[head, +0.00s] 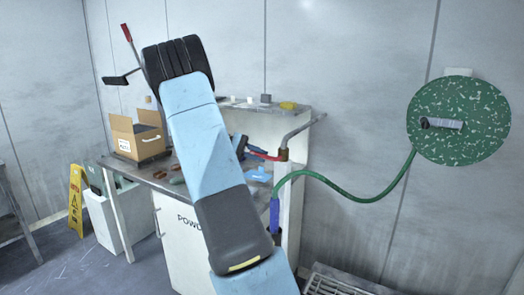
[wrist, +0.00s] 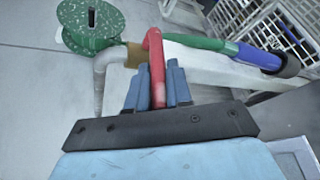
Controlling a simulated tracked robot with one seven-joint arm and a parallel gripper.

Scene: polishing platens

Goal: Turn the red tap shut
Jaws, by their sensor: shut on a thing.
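The red tap (wrist: 155,52) has a bent red lever on a brass valve body (wrist: 135,54), which joins a grey pipe (wrist: 108,70). In the head view, the red lever (head: 268,156) shows just right of my forearm, beside the brass body at the bench's right end. My gripper (wrist: 157,70) is shut on the red lever, with its blue fingers on either side of it. In the head view, my gripper (head: 241,146) is partly hidden behind my arm.
The workbench (head: 150,178) carries an open cardboard box (head: 138,140). A yellow floor sign (head: 76,200) stands at left.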

